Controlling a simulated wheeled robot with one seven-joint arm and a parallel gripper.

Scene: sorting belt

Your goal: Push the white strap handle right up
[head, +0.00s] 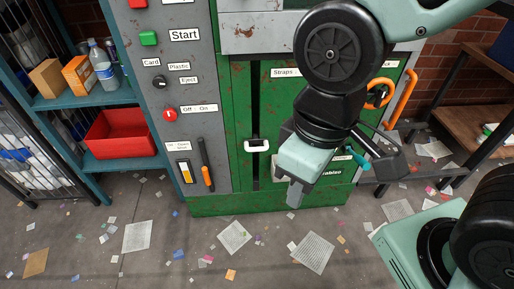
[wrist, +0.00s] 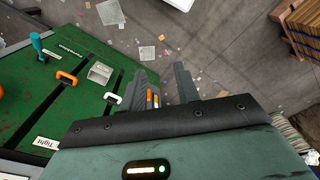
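The white strap handle (head: 257,146) sits on a dark vertical slot in the green machine front, in the lower part of the slot. It also shows in the wrist view (wrist: 113,98), just left of my fingers. My gripper (head: 290,190) is in front of the machine, to the right of and lower than the white handle in the head view, and apart from it. In the wrist view, my two fingers (wrist: 163,90) stand apart with nothing between them. My gripper and arm hide part of the green front and other slots in the head view.
An orange handle (head: 378,95) and a teal handle (head: 357,157) are on the green front, to the right. A grey control panel (head: 184,70) with buttons is left of it. A blue shelf (head: 95,98) holds a red bin (head: 120,133). Paper scraps litter the floor.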

